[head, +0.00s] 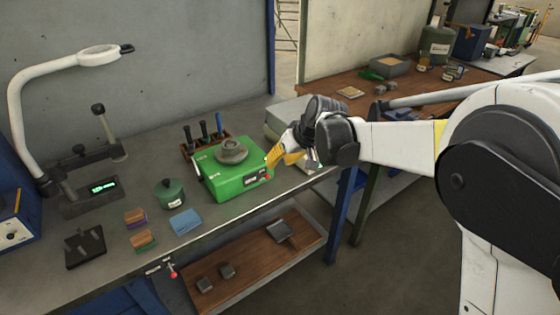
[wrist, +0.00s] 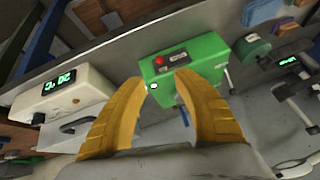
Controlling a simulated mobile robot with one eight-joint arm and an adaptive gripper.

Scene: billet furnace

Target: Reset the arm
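My gripper (wrist: 160,105) shows in the wrist view as two yellow fingers spread apart, with nothing between them. In the head view my gripper (head: 284,154) is over the grey workbench, just right of the green machine (head: 240,178). My arm reaches in from the right edge, bent at the wrist. The green machine also shows in the wrist view (wrist: 200,62), beyond the fingertips. Whether a finger touches it I cannot tell.
A white device with a green display (wrist: 65,95) stands close to the gripper. A green tin (head: 171,193), sponges (head: 142,240), a blue cloth (head: 185,222) and a lamp (head: 98,55) occupy the bench's left. Posts (head: 343,215) stand at right.

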